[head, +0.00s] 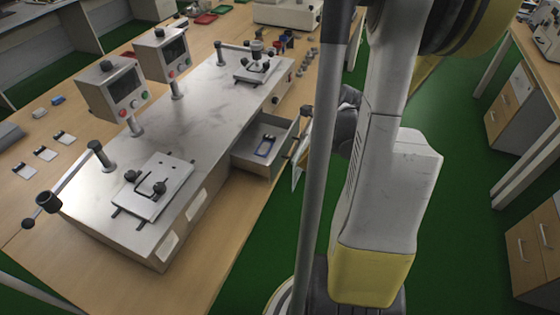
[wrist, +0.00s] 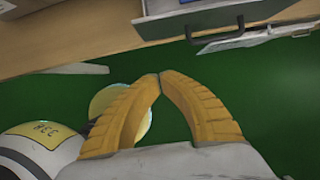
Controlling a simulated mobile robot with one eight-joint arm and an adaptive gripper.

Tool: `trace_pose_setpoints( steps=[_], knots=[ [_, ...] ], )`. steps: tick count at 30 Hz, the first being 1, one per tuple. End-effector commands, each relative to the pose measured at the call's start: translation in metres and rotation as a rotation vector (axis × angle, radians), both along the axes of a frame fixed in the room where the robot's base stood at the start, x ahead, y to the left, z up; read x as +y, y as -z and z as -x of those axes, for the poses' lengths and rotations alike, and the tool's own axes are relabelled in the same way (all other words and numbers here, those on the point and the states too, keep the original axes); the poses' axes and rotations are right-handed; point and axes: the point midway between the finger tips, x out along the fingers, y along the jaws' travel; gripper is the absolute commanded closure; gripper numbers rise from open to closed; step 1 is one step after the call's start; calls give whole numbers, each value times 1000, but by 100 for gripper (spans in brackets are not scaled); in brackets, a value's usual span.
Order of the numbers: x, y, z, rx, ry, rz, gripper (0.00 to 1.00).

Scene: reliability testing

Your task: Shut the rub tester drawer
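The rub tester (head: 200,110) is a long grey machine on a wooden bench in the head view. In the head view my arm and a grey pole hide the fingers.
Two control boxes (head: 112,90) stand on the tester's far side. A lever arm (head: 65,185) sticks out at its near left end. A white flat item (wrist: 262,36) lies beside the handle.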

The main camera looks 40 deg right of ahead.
Motion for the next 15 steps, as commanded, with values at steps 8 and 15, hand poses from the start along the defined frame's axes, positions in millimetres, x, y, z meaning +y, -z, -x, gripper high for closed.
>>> trace_pose_setpoints(
  steps=[8,15],
  knots=[
    [9,59,-21,-1,-6,2,100],
    [20,82,-47,-1,-8,3,100]
  ],
)
